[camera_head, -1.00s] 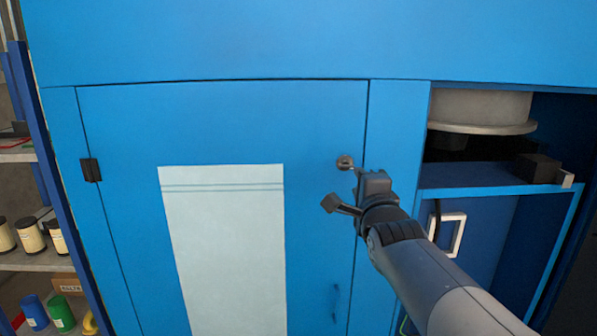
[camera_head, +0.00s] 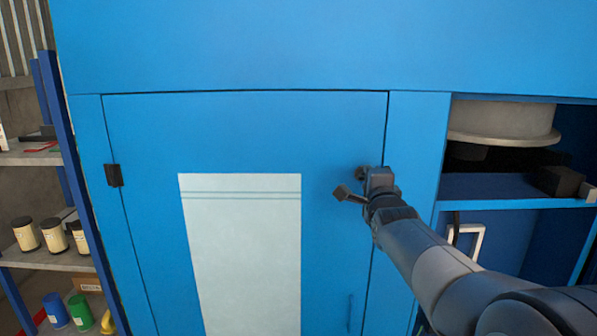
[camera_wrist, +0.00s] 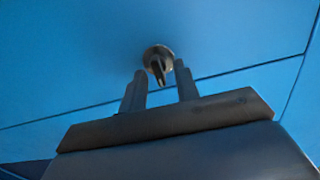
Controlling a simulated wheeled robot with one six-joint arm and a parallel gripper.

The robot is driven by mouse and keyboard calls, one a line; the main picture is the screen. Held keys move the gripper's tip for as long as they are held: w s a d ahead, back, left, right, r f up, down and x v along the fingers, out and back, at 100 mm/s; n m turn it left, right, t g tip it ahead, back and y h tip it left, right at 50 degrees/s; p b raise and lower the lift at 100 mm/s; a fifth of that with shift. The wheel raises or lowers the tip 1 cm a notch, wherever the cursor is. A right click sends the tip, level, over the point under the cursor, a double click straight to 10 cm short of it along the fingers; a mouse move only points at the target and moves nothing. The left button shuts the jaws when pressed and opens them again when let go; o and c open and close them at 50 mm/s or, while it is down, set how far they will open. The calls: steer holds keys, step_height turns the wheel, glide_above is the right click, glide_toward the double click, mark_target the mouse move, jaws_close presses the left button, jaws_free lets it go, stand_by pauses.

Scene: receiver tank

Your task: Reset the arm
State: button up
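My gripper (camera_head: 378,178) is at the upper right of a blue cabinet door (camera_head: 240,135), close to a small metal knob or latch (camera_head: 362,173). In the wrist view, the two dark fingers of my gripper (camera_wrist: 159,70) stand apart with nothing held between them. The knob (camera_wrist: 158,56) with its dark stem shows just beyond and between the fingertips. I cannot tell whether a finger touches it. My arm reaches in from the lower right and hides part of the door's right edge.
A pale sheet (camera_head: 240,250) is on the door, and a black hinge (camera_head: 114,175) is at its left edge. An open compartment (camera_head: 490,187) with a round grey part (camera_head: 503,120) is at the right. Shelves (camera_head: 40,258) with jars and cups stand at the left.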

steer(key=s+b, duration=0.2)
steer(key=s, duration=0.9)
steer(key=w+n+p, duration=1)
steer(key=n+p, duration=0.5)
steer(key=n, duration=0.1)
steer(key=shift+a+r, duration=0.25)
stand_by(1.2)
steer(key=shift+s, duration=0.1)
